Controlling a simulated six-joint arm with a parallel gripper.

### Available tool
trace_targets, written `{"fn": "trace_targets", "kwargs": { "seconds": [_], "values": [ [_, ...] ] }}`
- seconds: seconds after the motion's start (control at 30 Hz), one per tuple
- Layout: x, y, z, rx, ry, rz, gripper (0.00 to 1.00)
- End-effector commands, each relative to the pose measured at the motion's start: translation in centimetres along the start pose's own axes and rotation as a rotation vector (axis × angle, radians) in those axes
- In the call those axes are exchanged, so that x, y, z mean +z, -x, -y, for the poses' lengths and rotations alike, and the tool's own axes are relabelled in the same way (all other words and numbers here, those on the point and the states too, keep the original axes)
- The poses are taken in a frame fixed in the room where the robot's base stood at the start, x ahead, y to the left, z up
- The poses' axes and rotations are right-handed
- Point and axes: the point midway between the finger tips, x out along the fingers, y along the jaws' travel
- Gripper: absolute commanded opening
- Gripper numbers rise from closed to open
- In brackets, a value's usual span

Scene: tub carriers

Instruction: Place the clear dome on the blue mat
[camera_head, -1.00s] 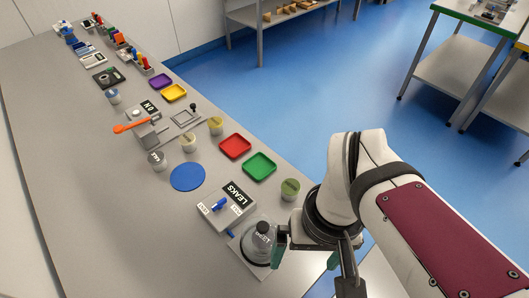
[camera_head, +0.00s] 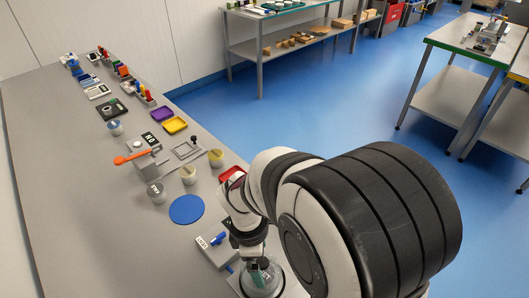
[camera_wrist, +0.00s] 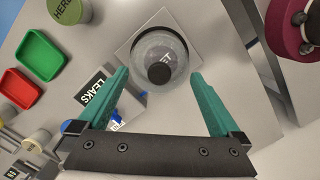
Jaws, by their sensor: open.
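The clear dome (camera_head: 263,287) sits on a pale square plate at the bottom of the head view, partly behind my gripper. In the wrist view the clear dome (camera_wrist: 150,48) shows from above, with its black knob (camera_wrist: 160,74) toward me and dark lettering seen through it. My gripper (camera_wrist: 159,76) is open, its teal fingers on either side of the knob with gaps on both sides. It also shows above the dome in the head view (camera_head: 258,270). The round blue mat (camera_head: 187,209) lies flat and bare on the bench, up and left of the dome.
The LEAKS box (camera_wrist: 94,92) with blue parts stands close beside the plate. A green tray (camera_wrist: 40,55) and a lidded jar (camera_wrist: 68,10) lie beyond. Jars (camera_head: 156,192) and an orange-handled device (camera_head: 140,156) stand near the mat. Bench left of the mat is clear.

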Motion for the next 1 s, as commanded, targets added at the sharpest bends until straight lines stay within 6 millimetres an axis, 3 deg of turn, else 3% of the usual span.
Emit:
{"fn": "trace_targets", "kwargs": {
  "seconds": [0.13, 0.33, 0.8, 0.93, 0.97, 1.0],
  "values": [
    [0.0, -1.9, 0.0, -0.002, -0.001, 0.000, 1.00],
    [0.0, -2.0, 0.0, 0.000, -0.001, -0.001, 1.00],
    [0.0, -2.0, 0.0, 0.000, 0.000, 0.000, 0.18],
    [0.0, -2.0, 0.0, 0.000, 0.000, 0.000, 0.17],
    [0.0, -2.0, 0.0, 0.000, 0.000, 0.000, 0.07],
    [0.0, -2.0, 0.0, 0.000, 0.000, 0.000, 0.06]
  ]
}}
